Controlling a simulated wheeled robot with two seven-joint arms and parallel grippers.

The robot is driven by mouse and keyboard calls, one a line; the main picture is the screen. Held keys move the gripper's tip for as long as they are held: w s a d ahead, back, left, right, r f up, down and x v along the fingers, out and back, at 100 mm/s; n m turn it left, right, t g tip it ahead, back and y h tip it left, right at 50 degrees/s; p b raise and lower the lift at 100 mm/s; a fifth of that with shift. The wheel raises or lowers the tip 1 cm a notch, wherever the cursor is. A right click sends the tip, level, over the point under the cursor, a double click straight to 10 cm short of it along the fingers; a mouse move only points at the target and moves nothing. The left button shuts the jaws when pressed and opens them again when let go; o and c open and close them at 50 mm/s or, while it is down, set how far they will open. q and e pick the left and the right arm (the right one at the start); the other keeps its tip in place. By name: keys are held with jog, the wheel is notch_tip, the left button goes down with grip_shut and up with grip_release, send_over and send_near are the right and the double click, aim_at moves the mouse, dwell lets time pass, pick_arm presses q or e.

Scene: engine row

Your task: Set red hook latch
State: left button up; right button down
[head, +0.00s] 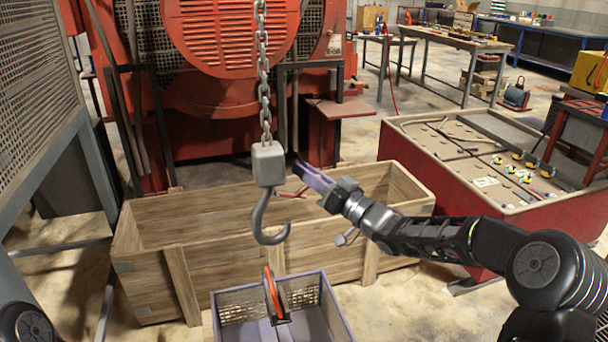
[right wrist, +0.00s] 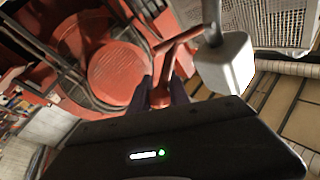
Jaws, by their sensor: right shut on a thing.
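A grey hook (head: 270,222) hangs from a light grey block (head: 268,163) on a chain (head: 264,75). My right gripper (head: 306,172) reaches in from the right, just right of the block. In the right wrist view its fingers (right wrist: 162,92) are shut on a red latch (right wrist: 168,66), a bar with a crosspiece. The crosspiece's upper end meets or overlaps the grey shank beside the block (right wrist: 225,64); I cannot tell if they touch. In the head view a small part of the red latch (head: 291,194) shows below the fingers. My left gripper is out of view.
A red-sided table (head: 440,190) with small parts stands right. A large red machine (head: 215,100) fills the back.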

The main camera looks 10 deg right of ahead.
aim_at(306, 197)
notch_tip(306, 197, down, 7)
jog(key=m+t+h+b, duration=0.1)
jog(key=m+b, duration=0.2)
jog(key=m+t+h+b, duration=0.1)
jog(key=m+t+b, duration=0.1)
jog(key=m+b, duration=0.1)
jog(key=m+t+h+b, duration=0.1)
jog(key=m+t+b, duration=0.1)
jog(key=m+b, duration=0.1)
jog(key=shift+a+r+m+b, duration=0.1)
jog(key=shift+m+b, duration=0.3)
jog(key=shift+b, duration=0.5)
jog(key=shift+a+f+b, duration=0.4)
jog(key=shift+f+b, duration=0.15)
jog(key=shift+b, duration=0.6)
jog(key=c, duration=1.5)
grip_release()
jog(key=shift+r, duration=0.1)
jog(key=shift+s, duration=0.1)
